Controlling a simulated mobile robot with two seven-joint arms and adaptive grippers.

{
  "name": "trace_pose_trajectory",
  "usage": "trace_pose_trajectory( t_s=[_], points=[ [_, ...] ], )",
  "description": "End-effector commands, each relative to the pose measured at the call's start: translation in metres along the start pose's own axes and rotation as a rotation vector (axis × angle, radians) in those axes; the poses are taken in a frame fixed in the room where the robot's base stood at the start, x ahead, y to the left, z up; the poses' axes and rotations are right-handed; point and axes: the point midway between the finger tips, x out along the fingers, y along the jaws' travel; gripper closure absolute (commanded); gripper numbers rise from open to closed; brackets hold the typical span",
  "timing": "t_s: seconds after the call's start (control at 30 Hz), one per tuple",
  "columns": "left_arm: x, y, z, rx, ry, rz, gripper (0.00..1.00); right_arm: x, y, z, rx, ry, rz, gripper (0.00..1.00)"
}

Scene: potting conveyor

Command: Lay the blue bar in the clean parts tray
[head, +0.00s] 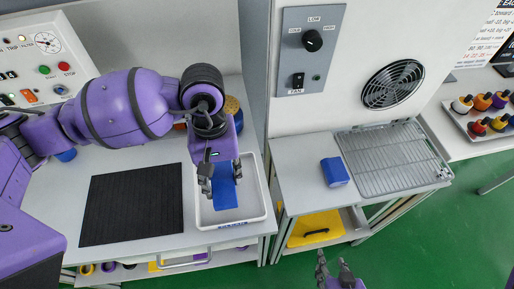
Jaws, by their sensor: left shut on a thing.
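My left gripper (221,178) is over the white tray (260,207) on the left bench, pointing down, shut on a blue bar (225,196). The bar shows between and below its fingers, inside the tray's outline. I cannot tell whether the bar touches the tray floor. The tray has a small label on its front rim, too small to read. My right gripper (334,268) is at the bottom edge, in front of the benches, with its fingers apart and nothing between them.
A black ribbed mat (131,204) lies left of the tray. A blue block (335,171) stands on the right bench beside a metal grate (391,159). A control box (45,58) is at the back left. Green floor is clear at right.

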Motion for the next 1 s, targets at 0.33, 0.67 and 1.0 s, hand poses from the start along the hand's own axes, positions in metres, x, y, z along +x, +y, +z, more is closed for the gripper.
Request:
trace_pose_trajectory(
  t_s=[0.33,0.67,1.0],
  points=[
    [0.034,0.007,-0.008,-0.001,-0.004,-0.001,0.88,-0.003,-0.001,0.018,0.009,-0.034,0.003,0.6],
    [0.041,0.007,-0.01,0.0,-0.002,-0.001,0.88,-0.005,0.004,0.018,-0.004,-0.034,0.005,0.6],
    [0.044,0.006,-0.01,0.0,-0.001,-0.001,0.39,-0.003,0.006,0.015,-0.009,-0.025,0.006,0.6]
  ],
)
